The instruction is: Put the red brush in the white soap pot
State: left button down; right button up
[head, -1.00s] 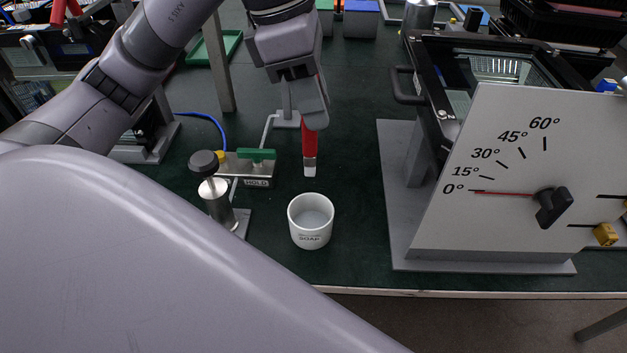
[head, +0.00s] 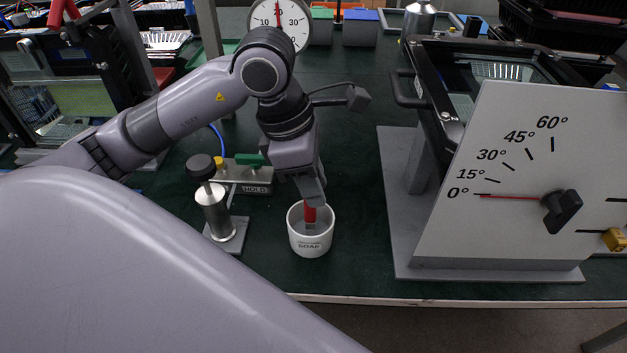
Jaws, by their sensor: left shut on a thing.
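The white soap pot (head: 311,246) stands upright on the dark green bench top, near its front edge. My left gripper (head: 314,198) is directly above the pot and shut on the red brush (head: 310,214). The brush points down, and its lower end with the pale bristles is inside the pot's rim. The upper part of the handle is hidden by the gripper. I cannot tell whether the bristles touch the pot's bottom. My right gripper is not in view.
A metal pump dispenser (head: 212,209) with a black knob stands left of the pot. Behind it is a clamp marked HOLD (head: 247,188) with a green lever. A tilting fixture with an angle dial plate (head: 520,190) stands at right. Bench between pot and fixture is clear.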

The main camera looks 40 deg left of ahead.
pick_arm(q)
jog(key=shift+f, duration=0.15)
jog(key=c, duration=0.9)
grip_release()
jog(key=shift+r, duration=0.45)
jog(key=p+v, duration=0.1)
jog(key=v, duration=1)
jog(key=shift+s+r, duration=0.15)
jog(key=shift+r, duration=0.1)
